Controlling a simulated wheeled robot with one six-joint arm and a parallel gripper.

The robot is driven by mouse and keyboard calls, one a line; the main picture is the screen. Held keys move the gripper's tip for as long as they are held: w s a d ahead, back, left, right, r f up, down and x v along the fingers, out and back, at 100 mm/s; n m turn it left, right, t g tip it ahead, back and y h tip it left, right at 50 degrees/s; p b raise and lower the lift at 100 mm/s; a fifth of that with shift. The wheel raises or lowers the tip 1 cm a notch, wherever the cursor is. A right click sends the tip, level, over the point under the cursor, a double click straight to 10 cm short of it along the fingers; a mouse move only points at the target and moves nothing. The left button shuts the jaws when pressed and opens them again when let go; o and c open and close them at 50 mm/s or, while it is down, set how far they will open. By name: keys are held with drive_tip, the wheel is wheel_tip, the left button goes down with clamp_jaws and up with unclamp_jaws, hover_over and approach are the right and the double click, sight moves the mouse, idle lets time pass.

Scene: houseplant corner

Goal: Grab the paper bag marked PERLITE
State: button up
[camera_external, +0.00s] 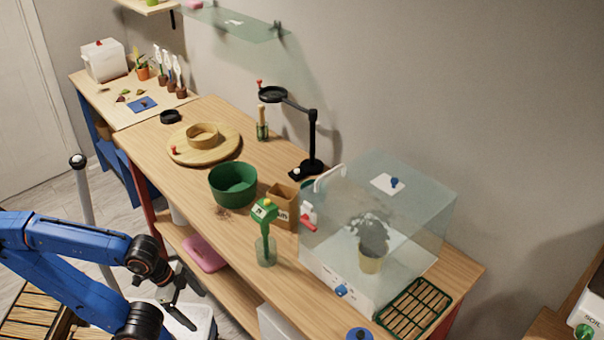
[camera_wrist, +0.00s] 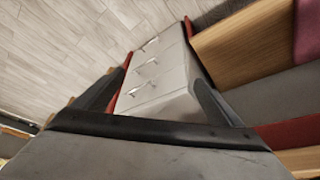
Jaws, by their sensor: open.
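A brown paper bag (camera_external: 283,206) stands upright on the long wooden bench, between the green pot and the clear case. Its front label is partly covered by a green-topped tool in a glass, and I cannot read the whole word. My gripper (camera_external: 181,298) is low in front of the bench, well to the left of and below the bag. In the wrist view my gripper (camera_wrist: 160,95) has its two fingers spread apart with nothing held between them. The bag does not show in the wrist view.
The green pot (camera_external: 233,184) and the green-topped tool (camera_external: 265,212) stand close to the bag. The clear case (camera_external: 420,215) is just right of it. A black magnifier lamp (camera_external: 312,140) stands behind. In the wrist view, a white unit (camera_wrist: 158,72) lies beyond the fingers.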

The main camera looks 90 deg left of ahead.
wheel_tip(320, 180, up, 39)
drive_tip(key=n+g, duration=0.5)
drive_tip(key=n, duration=0.8)
hover_over(284, 209)
drive_tip(key=a, duration=0.4)
drive_tip(key=f, duration=1.7)
drive_tip(key=shift+s+f, duration=0.3)
drive_tip(key=shift+f, duration=0.05)
drive_tip(key=shift+d+f, duration=0.2)
drive_tip(key=shift+f, duration=2.45)
drive_tip(key=c, duration=1.1)
